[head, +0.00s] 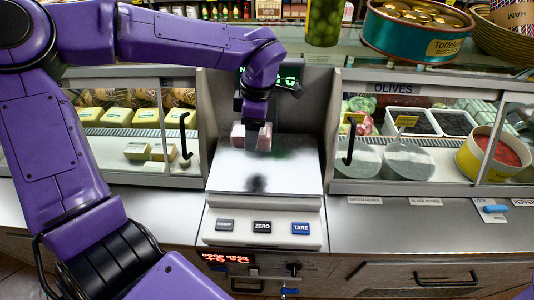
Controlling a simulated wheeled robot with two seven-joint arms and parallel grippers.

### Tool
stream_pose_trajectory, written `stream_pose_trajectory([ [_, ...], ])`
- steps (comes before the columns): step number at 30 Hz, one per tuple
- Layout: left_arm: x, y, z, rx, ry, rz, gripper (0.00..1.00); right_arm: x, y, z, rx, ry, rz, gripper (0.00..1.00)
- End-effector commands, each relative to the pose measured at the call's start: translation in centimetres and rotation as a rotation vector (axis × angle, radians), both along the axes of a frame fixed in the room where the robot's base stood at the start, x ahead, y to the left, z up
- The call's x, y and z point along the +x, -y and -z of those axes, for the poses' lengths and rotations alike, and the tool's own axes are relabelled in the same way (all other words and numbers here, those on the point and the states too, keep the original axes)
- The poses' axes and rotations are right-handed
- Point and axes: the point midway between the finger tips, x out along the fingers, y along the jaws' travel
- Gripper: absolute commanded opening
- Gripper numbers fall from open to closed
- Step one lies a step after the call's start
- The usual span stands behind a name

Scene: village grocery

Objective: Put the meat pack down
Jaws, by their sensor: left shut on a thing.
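The meat pack (238,136) is a small pink and white pack at the back of the white weighing scale's plate (290,175). My left gripper (252,138) points down from above and is shut on the pack, hiding its middle. A dark blurred patch shows on the plate in front of the pack. I cannot tell whether the pack touches the plate or hangs just above it. My right gripper is not in view.
The scale's front has ZERO (262,227) and TARE (301,228) buttons. Glass display cases stand on both sides, with butter-like packs (118,116) left and olive trays (410,121) right. A biscuit tin (415,35) and green jar (324,20) stand above. The plate's front is clear.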

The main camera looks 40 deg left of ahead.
Motion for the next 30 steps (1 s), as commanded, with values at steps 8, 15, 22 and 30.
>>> stream_pose_trajectory([
  [8, 2.9, 1.8, 4.1, -0.005, -0.009, 0.002, 0.31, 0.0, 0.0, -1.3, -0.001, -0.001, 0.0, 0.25],
  [15, 3.4, 2.0, 7.7, -0.004, -0.009, 0.003, 0.31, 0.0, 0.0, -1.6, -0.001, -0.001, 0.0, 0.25],
  [22, 3.4, 2.0, 7.9, -0.004, -0.007, 0.003, 0.31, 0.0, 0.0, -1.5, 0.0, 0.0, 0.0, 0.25],
  [30, 3.4, 2.0, 8.2, -0.005, -0.008, 0.004, 0.96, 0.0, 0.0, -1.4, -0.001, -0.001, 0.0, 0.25],
])
